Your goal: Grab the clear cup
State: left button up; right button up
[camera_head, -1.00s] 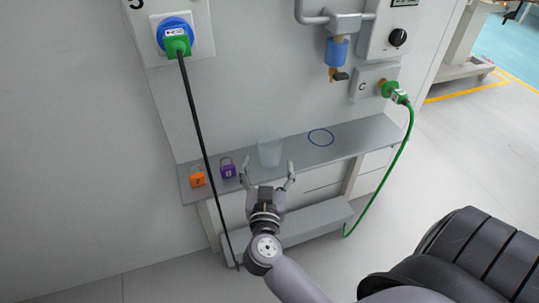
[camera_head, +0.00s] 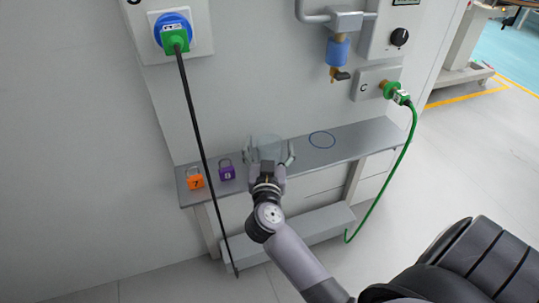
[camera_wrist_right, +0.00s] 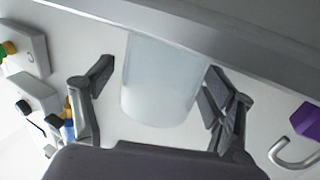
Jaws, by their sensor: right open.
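The clear cup (camera_head: 267,146) stands on the grey shelf (camera_head: 355,141), partly hidden behind my right gripper (camera_head: 270,156). In the right wrist view the cup (camera_wrist_right: 160,85) looks whitish and see-through and sits between the two open fingers of my right gripper (camera_wrist_right: 158,88). A gap shows between the left finger and the cup. The right finger is close to the cup's side, and I cannot tell if it touches. My left gripper is not in view.
An orange padlock (camera_head: 195,182) and a purple padlock (camera_head: 227,173) stand on the shelf left of the cup. A blue ring mark (camera_head: 321,139) lies right of it on clear shelf. A black cable (camera_head: 195,120) hangs in front, and a green hose (camera_head: 392,170) hangs at right.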

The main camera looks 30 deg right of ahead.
jog(key=shift+c, duration=0.3)
jog(key=c, duration=1.1)
jog(key=shift+o, duration=0.2)
